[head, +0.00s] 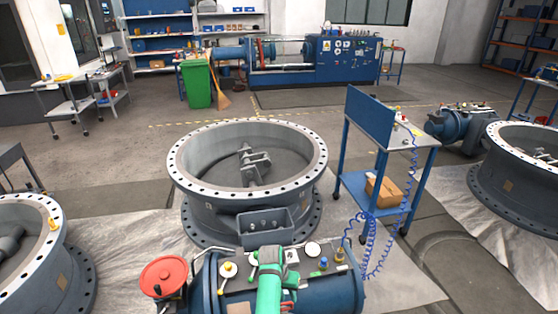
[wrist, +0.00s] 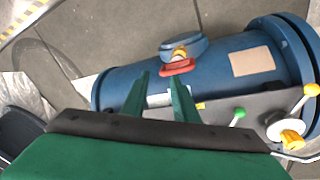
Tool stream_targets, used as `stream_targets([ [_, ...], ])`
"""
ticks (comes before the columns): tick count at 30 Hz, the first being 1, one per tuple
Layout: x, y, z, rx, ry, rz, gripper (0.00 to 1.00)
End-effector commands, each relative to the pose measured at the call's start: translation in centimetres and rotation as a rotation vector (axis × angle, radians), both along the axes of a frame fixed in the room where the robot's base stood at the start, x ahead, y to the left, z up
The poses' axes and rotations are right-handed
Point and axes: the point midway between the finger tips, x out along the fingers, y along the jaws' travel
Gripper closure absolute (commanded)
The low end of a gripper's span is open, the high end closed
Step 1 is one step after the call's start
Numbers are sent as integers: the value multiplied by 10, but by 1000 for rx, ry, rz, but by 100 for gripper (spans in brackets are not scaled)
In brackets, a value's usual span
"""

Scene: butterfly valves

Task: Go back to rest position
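My gripper (wrist: 161,82) is open in the wrist view, its two green fingers apart with nothing between them. They hang over the blue valve actuator (wrist: 225,70), near a red-rimmed fitting with a yellow centre (wrist: 178,63). I cannot tell whether the fingers touch anything. In the head view my green arm reaches over the same actuator (head: 335,290) at the bottom centre; the fingertips are hard to make out there. A green-knobbed lever (wrist: 238,113) and a yellow-knobbed valve (wrist: 288,137) lie right of the fingers in the wrist view.
A red handwheel (head: 163,277) sits at the actuator's left. A large grey valve ring (head: 190,210) stands behind it. A blue cart (head: 345,145) with a box (head: 383,191) and a coiled blue hose (head: 369,235) stand to the right. Other valve rings flank both sides.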

Motion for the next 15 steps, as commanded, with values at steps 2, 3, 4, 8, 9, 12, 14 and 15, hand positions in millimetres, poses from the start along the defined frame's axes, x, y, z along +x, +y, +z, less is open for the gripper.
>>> stream_targets([
  [2, -12, -8, -19, -9, -25, 11, 73],
  [3, -18, -11, -29, -14, -41, 19, 73],
  [4, -23, -14, -37, -18, -56, 25, 73],
  [8, -48, -26, -68, -34, -128, 62, 73],
  [9, -57, -30, -77, -40, -151, 73, 73],
  [12, -78, -36, -95, -49, -208, 103, 73],
  [14, -92, -39, -103, -54, -243, 121, 73],
  [15, -102, -40, -109, -58, -265, 135, 73],
])
